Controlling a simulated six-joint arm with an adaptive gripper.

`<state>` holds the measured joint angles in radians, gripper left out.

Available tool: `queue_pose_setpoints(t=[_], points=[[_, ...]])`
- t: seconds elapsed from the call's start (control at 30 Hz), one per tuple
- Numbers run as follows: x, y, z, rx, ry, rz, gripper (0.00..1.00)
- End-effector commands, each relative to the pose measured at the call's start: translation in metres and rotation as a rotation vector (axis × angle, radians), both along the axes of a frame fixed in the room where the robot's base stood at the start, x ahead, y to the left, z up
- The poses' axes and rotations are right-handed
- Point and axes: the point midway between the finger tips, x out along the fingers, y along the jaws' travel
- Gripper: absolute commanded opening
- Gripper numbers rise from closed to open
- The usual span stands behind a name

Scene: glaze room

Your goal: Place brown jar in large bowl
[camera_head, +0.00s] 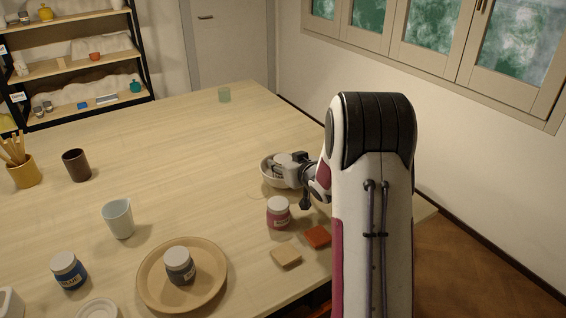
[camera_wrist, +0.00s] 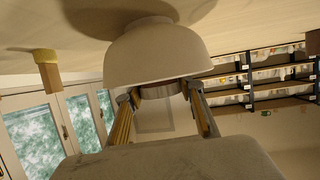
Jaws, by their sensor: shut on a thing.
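The large bowl (camera_head: 268,176) is pale and stands on the table just left of my arm in the head view. In the wrist view the bowl (camera_wrist: 155,54) appears upside down because the picture is inverted. My gripper (camera_head: 291,172) is at the bowl's near right side, its fingers at rim height. It is shut on a jar with a pale lid (camera_head: 283,158), seen between the fingers in the wrist view (camera_wrist: 161,90). The jar's lower part is hidden behind the bowl wall and gripper, so its brown colour and whether it touches the bowl's bottom cannot be told.
A pink jar (camera_head: 278,213), a red block (camera_head: 317,237) and a tan block (camera_head: 286,256) lie close in front of the bowl. A dark-labelled jar (camera_head: 180,266) stands on a round tray (camera_head: 216,285). A blue jar (camera_head: 68,271) is left. The table's back is mostly clear.

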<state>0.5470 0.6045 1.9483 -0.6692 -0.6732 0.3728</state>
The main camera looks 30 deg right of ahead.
Motion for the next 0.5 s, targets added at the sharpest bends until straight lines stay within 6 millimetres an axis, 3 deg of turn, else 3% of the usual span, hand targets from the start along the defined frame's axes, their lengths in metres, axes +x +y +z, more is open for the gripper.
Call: queue_pose_setpoints(t=[0.23,0.27,0.3,0.5], points=[[0.0003,0.0000,-0.0016,0.000,-0.001,0.000,0.09],[0.0000,0.0001,-0.0024,0.000,0.000,0.000,0.43],[0.0000,0.0001,-0.0022,0.000,0.000,0.000,0.53],[0.0000,0.0001,-0.0022,0.000,0.000,0.000,0.55]])
